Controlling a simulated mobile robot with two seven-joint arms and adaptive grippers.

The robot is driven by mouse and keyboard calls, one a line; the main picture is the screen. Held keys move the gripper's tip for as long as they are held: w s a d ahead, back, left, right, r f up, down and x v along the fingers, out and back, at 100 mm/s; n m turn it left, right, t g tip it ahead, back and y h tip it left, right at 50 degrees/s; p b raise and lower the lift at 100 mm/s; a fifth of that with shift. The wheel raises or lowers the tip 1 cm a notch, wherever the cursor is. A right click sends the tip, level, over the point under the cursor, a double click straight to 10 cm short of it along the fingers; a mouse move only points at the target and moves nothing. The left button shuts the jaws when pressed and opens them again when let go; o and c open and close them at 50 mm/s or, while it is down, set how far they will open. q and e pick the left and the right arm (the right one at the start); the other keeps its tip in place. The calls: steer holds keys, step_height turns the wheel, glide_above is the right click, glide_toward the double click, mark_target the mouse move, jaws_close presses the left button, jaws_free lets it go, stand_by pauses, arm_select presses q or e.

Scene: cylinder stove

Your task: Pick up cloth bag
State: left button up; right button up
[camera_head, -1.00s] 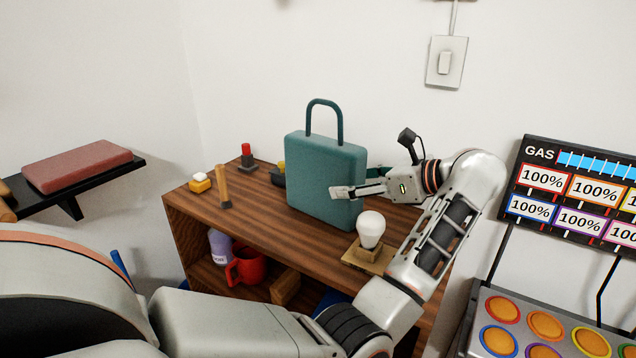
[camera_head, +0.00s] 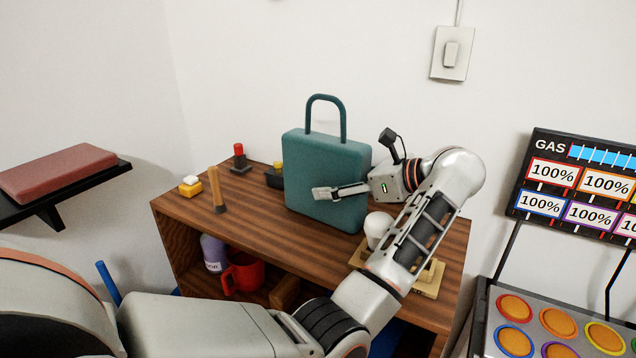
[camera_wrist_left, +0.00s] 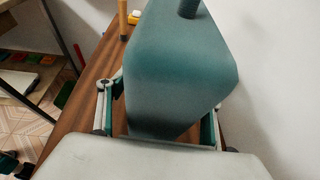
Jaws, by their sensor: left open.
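The cloth bag (camera_head: 323,170) is a teal, boxy bag with an upright looped handle. It stands upright on the wooden shelf unit's top (camera_head: 258,209). My left gripper (camera_head: 336,191) reaches it from the right, with one finger across the bag's front face. The other finger is hidden behind the bag in the head view. In the left wrist view the bag (camera_wrist_left: 178,70) fills the space between the two open fingers, one on each side. Whether the fingers touch the cloth cannot be told. My right gripper is not in view.
A white light bulb (camera_head: 377,228) stands close under my left arm. A wooden peg (camera_head: 216,190), a yellow block (camera_head: 190,186) and a red-topped item (camera_head: 239,158) stand left of the bag. A red mug (camera_head: 243,272) is on the lower shelf. A gas panel (camera_head: 580,185) is at the right.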

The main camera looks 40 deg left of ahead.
mark_target(339, 141)
arm_select(q)
steer(key=shift+d, duration=0.1)
steer(key=shift+c, duration=0.5)
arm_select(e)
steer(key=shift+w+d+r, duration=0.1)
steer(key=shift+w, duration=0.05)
arm_select(q)
steer(key=c, duration=1.3)
steer(key=shift+r, duration=0.1)
steer(key=shift+c, duration=1.1)
steer(key=shift+r, duration=0.15)
step_height(339, 141, up, 8)
steer(key=shift+r+p, duration=0.25)
steer(key=shift+p, duration=0.65)
steer(key=shift+r, duration=0.6)
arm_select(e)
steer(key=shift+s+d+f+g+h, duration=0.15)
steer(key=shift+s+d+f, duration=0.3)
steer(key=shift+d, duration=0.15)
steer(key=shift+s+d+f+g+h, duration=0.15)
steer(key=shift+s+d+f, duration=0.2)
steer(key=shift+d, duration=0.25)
